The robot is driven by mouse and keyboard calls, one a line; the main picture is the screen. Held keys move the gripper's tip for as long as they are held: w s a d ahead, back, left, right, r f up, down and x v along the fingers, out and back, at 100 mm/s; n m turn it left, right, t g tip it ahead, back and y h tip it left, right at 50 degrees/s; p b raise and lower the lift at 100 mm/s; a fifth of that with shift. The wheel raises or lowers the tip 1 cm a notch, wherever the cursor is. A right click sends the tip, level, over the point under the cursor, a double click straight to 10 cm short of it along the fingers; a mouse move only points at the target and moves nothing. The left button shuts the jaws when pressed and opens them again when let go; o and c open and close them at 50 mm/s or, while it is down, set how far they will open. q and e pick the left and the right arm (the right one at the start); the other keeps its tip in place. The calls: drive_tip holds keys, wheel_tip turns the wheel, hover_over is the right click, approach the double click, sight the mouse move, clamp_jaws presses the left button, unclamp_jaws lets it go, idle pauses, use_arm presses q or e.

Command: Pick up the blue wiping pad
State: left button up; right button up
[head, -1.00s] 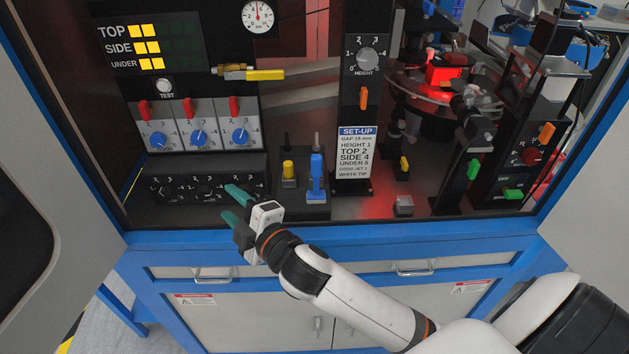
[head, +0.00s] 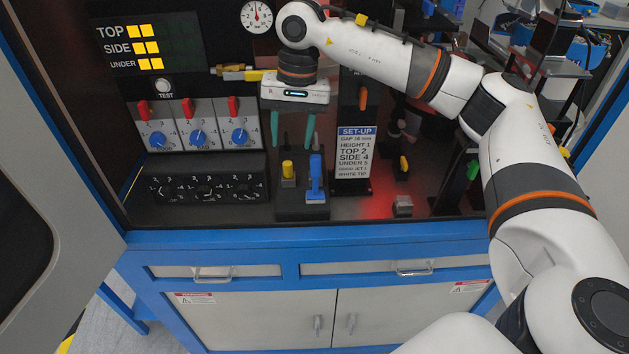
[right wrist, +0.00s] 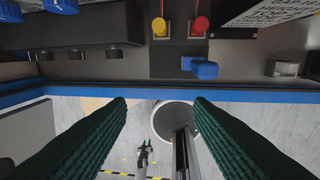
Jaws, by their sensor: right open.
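The blue wiping pad (head: 316,182) seems to be the blue piece with an upright handle at the front right of a small black stand (head: 300,211). It also shows in the right wrist view (right wrist: 203,69), right of centre near the cabinet's front edge. My right gripper (head: 292,143) points down above the stand, open and empty, its green fingers apart. In the head view its tips are above and slightly left of the blue piece. In the wrist view the piece lies beyond the right fingertip, apart from it. My left gripper is not in view.
A yellow-topped tool (head: 288,170) stands on the black stand left of the blue piece. A red-topped one (right wrist: 200,25) shows in the wrist view. A set-up sign (head: 356,155) stands to the right, a black knob box (head: 205,182) to the left. The blue cabinet edge (head: 300,238) runs in front.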

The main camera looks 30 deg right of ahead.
sight(316, 156)
drive_tip(key=shift+h, duration=0.8)
drive_tip(key=d, duration=0.1)
drive_tip(key=d+r, duration=0.1)
drive_tip(key=d, duration=0.2)
drive_tip(key=shift+s+r, duration=0.3)
wheel_tip(316, 156, down, 6)
drive_tip(key=shift+d+f+p, duration=0.1)
drive_tip(key=shift+p, duration=1.1)
drive_tip(key=f+p, duration=0.2)
drive_tip(key=f, duration=0.2)
drive_tip(key=shift+d+f+p, duration=0.25)
drive_tip(key=shift+d+p, duration=0.15)
drive_tip(key=shift+f, duration=0.5)
clamp_jaws()
